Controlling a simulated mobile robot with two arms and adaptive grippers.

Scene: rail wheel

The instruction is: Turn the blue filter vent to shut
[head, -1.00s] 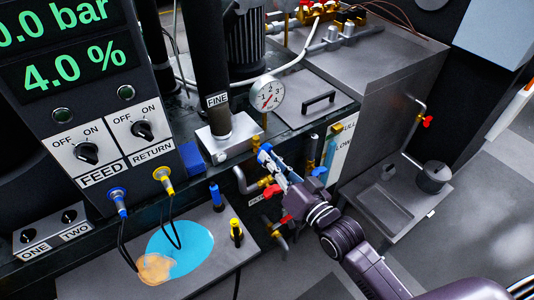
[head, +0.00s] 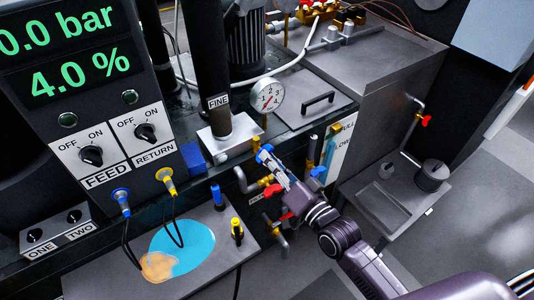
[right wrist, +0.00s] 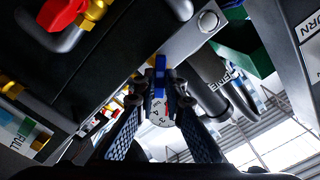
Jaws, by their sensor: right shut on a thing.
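The blue vent handle (head: 265,150) shows at the tip of my right gripper (head: 269,161), just below the pressure gauge (head: 268,97). In the right wrist view the blue handle (right wrist: 160,66) stands upright between the two fingertips of the right gripper (right wrist: 160,84). The fingers are shut on it. The fingers hide part of the handle and its fitting in the head view. My left gripper is not in view.
A control panel (head: 118,150) with feed and return switches is at the left.

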